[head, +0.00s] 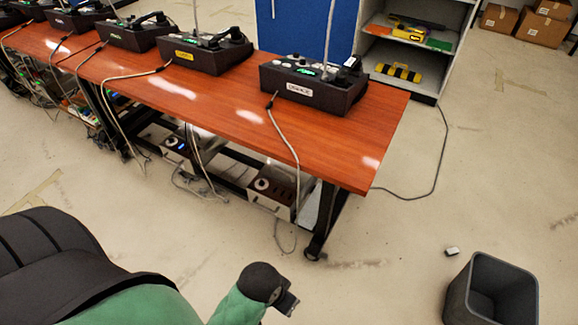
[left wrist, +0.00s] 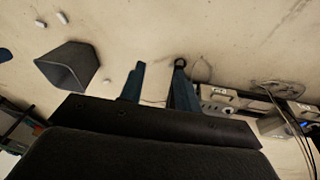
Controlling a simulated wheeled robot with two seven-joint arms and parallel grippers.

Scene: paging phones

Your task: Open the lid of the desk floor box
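The wooden desk (head: 335,150) runs from the upper left to the middle of the head view. I cannot surely tell which thing is the desk floor box, and no lid shows clearly. White boxes with dark fronts stand low under the desk; the nearest (head: 272,187) is by the right leg, and one also shows in the left wrist view (left wrist: 218,95). My left gripper (head: 288,302) is at the bottom of the head view, in front of the desk and apart from it. In the left wrist view its two fingers (left wrist: 159,70) are spread and empty. My right gripper is not in view.
A grey bin (head: 490,290) stands at the lower right, with a small white object (head: 452,252) on the floor near it. Several dark phone units (head: 312,88) sit on the desk, and cables hang down its front. The floor between gripper and desk is clear.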

